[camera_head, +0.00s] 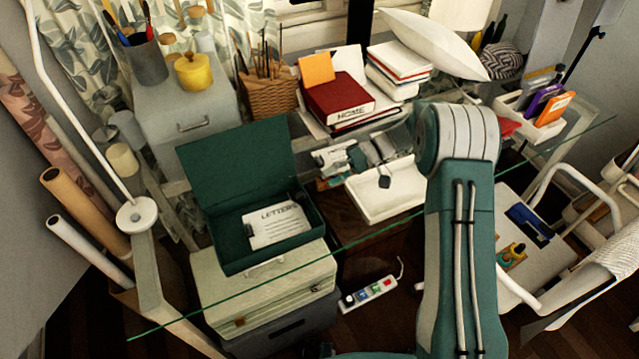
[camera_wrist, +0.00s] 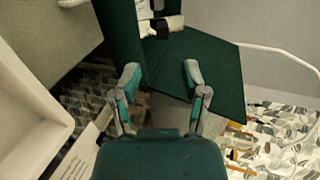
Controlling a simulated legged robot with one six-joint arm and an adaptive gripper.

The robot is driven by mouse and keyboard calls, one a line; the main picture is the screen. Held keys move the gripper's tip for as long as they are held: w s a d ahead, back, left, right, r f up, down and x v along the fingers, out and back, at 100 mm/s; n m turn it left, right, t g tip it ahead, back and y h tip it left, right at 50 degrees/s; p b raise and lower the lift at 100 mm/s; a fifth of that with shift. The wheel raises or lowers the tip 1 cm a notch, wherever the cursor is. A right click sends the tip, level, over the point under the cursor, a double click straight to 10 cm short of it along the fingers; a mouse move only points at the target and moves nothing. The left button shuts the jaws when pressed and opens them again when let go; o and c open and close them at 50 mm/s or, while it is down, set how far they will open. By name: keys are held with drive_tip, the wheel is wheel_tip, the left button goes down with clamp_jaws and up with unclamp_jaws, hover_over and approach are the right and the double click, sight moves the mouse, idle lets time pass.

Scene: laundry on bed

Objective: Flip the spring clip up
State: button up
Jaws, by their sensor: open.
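I cannot make out the spring clip for sure in either view.
The glass desktop edge (camera_head: 300,262) crosses in front. A power strip (camera_head: 368,292) lies on the floor. Books (camera_head: 338,98) and a basket (camera_head: 268,95) stand behind.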

drive_tip(key=shift+w+d+r, duration=0.1)
drive_tip(key=shift+w+d, duration=0.05)
drive_tip(key=shift+d, duration=0.15)
